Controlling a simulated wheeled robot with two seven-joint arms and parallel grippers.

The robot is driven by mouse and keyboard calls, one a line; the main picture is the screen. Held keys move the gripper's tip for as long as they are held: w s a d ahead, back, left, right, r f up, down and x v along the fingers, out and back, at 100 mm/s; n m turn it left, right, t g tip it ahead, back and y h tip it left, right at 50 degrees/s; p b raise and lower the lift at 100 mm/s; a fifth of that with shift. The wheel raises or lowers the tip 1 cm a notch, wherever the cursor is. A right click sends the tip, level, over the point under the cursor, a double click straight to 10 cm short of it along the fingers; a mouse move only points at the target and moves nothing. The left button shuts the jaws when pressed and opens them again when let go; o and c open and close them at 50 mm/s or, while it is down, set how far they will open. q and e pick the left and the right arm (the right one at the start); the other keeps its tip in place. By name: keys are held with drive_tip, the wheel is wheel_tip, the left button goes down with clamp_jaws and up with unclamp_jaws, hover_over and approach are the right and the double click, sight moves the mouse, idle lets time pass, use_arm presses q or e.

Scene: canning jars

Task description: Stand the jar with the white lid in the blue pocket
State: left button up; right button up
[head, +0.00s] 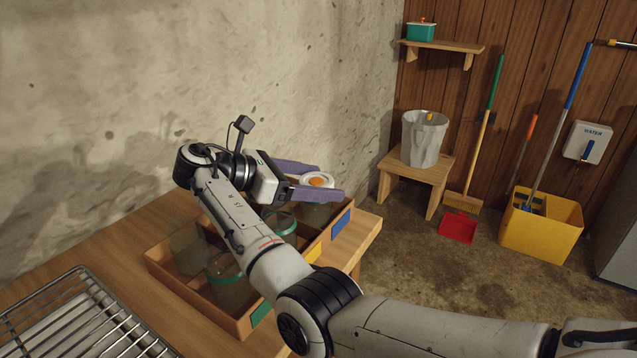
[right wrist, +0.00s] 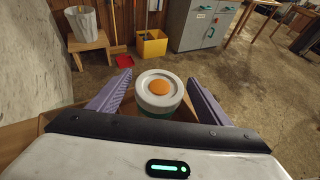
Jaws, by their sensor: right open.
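The jar with the white lid (head: 317,180) has an orange disc on its lid. It stands upright in the end pocket of the wooden crate, the one with the blue label (head: 341,222); its base is hidden behind the crate wall. In the right wrist view its lid (right wrist: 158,91) shows between the fingers. My right gripper (head: 330,184) has purple fingers, open on either side of the jar near its lid, with visible gaps in the wrist view. My left gripper is not in view.
The crate (head: 195,300) sits on a wooden bench (head: 90,245) and holds several other glass jars (head: 230,283); my arm hides part of it. A wire rack (head: 85,320) lies at front left. The wall is close behind. A stool with a bin (head: 424,140) stands beyond.

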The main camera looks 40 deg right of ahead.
drive_tip(key=s+v, duration=0.1)
drive_tip(key=v, duration=0.6)
drive_tip(key=shift+w, duration=0.45)
